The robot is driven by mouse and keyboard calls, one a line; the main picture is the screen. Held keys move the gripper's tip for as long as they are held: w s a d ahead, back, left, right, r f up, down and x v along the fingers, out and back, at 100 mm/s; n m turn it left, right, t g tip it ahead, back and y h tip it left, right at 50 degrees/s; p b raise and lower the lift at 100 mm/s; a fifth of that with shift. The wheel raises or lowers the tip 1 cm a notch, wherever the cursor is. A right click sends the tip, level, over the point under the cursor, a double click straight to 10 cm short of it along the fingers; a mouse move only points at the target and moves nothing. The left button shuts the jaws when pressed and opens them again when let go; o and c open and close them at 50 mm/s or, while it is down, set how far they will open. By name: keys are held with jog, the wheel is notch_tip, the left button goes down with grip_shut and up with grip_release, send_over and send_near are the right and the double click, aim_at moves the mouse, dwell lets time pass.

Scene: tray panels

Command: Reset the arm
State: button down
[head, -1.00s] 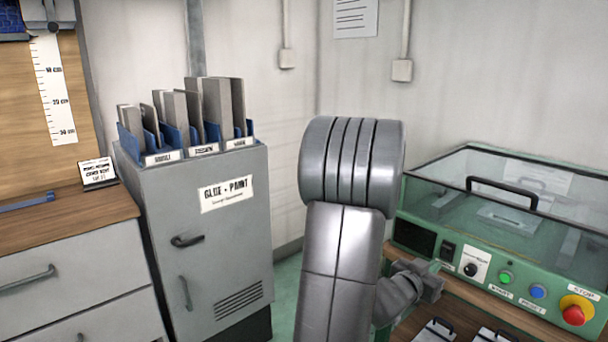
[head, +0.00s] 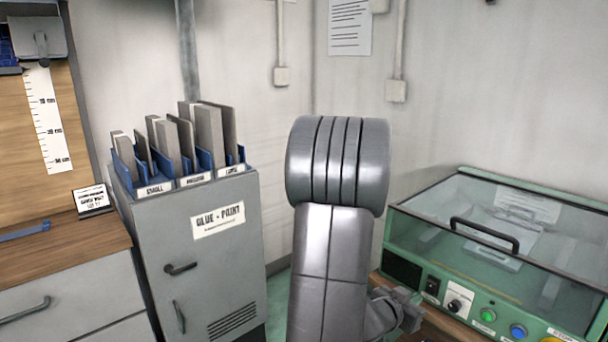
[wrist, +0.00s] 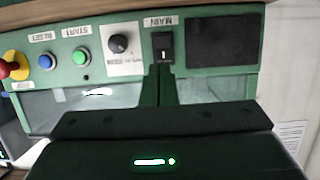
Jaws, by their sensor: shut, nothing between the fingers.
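My arm (head: 338,235) stands upright in the middle of the head view. Part of my gripper (head: 408,312) shows behind it at the lower right, in front of the green machine; its fingertips are hard to make out there. In the wrist view my gripper (wrist: 165,85) shows as dark fingers closed together with nothing between them. The fingers point at the front panel of the green machine (wrist: 100,70), which appears upside down. I cannot tell a gap or contact between them.
The green machine (head: 430,262) with a clear lid and black handle (head: 485,235) stands right. The panel has a black main switch (wrist: 163,45), a green button (wrist: 81,57) and a red stop knob (wrist: 14,66). A grey cabinet (head: 200,265) and a drawer bench (head: 60,250) stand left.

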jog(key=shift+v, duration=1.35)
jog(key=shift+w, duration=0.1)
